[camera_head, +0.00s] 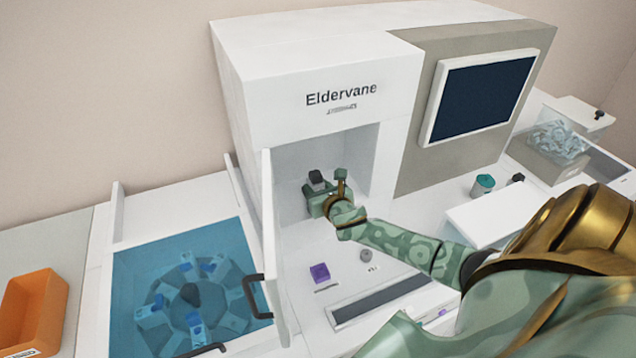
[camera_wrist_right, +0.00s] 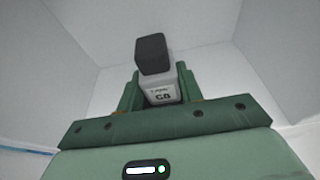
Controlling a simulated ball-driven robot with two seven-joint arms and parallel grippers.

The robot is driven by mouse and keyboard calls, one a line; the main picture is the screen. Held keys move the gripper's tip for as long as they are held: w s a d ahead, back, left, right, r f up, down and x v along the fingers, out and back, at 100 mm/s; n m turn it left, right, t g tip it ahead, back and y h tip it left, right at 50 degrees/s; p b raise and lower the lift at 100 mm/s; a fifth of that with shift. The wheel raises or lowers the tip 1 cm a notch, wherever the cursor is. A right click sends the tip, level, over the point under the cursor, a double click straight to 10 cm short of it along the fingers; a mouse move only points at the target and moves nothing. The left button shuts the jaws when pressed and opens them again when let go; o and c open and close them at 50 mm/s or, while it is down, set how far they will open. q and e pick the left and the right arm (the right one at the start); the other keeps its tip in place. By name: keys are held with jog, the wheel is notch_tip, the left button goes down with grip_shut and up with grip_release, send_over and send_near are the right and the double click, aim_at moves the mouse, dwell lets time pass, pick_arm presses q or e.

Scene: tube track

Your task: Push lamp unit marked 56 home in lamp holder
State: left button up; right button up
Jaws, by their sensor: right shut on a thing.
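The lamp unit (camera_wrist_right: 161,84) has a pale body with a dark block-shaped end. My right gripper is shut on the lamp unit, with one green finger on each side, inside the open white recess of the Eldervane machine (camera_head: 300,120). The lamp holder is not clearly visible, so I cannot tell how the unit sits in it. My left gripper is not in view.
An open white door (camera_head: 268,225) stands left of the recess. A purple block (camera_head: 320,272) and a small grey knob (camera_head: 366,255) are on the front deck. A blue-covered carousel (camera_head: 185,290) and an orange bin (camera_head: 35,312) lie left. A screen (camera_head: 480,97) is at right.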

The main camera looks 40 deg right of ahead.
jog(key=o, duration=1.2)
jog(key=shift+s, duration=0.1)
jog(key=p+v, duration=0.2)
jog(key=v, duration=1.4)
jog(key=shift+s, duration=0.15)
jog(key=shift+f, duration=0.1)
